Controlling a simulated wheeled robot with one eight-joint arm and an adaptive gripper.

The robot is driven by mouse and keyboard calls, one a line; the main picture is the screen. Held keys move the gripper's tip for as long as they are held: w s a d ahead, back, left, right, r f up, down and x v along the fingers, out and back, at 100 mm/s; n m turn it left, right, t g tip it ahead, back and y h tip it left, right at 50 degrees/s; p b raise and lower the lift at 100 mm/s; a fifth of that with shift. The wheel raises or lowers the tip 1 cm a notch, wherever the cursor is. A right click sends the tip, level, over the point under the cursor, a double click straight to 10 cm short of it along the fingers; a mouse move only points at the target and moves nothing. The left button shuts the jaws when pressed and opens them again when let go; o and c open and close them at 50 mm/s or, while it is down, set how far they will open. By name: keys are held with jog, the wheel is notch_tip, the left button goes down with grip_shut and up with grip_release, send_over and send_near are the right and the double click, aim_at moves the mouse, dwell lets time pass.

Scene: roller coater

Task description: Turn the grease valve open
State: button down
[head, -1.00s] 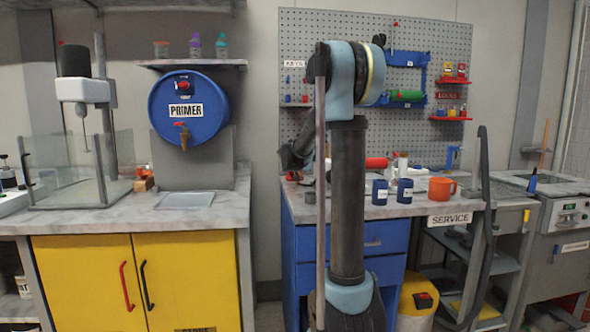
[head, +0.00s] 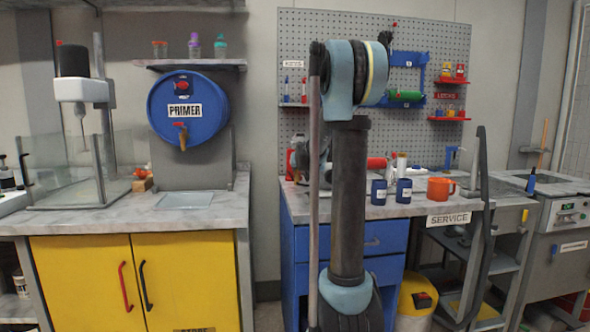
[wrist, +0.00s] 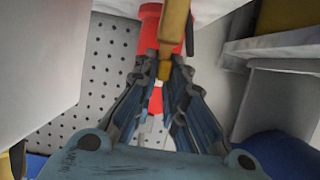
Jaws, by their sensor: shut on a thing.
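In the wrist view, my gripper (wrist: 166,74) has its two fingers closed around the end of a brass-yellow lever (wrist: 174,28), which looks like the grease valve's handle. A red body (wrist: 150,14) is right behind the lever and partly hidden by it and the fingers. In the head view, a red piece (head: 293,160) shows at the left end of the service bench, beside my grey wrist parts. My upright arm hides the fingers and the valve there, so how far the valve is turned cannot be told.
A pegboard (head: 440,40) stands behind.

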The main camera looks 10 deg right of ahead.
dwell(0.6)
jog(key=c, duration=1.7)
grip_release()
jog(key=shift+f, duration=0.1)
jog(key=shift+s, duration=0.15)
jog(key=shift+v, duration=5.8)
jog(key=shift+d, duration=0.1)
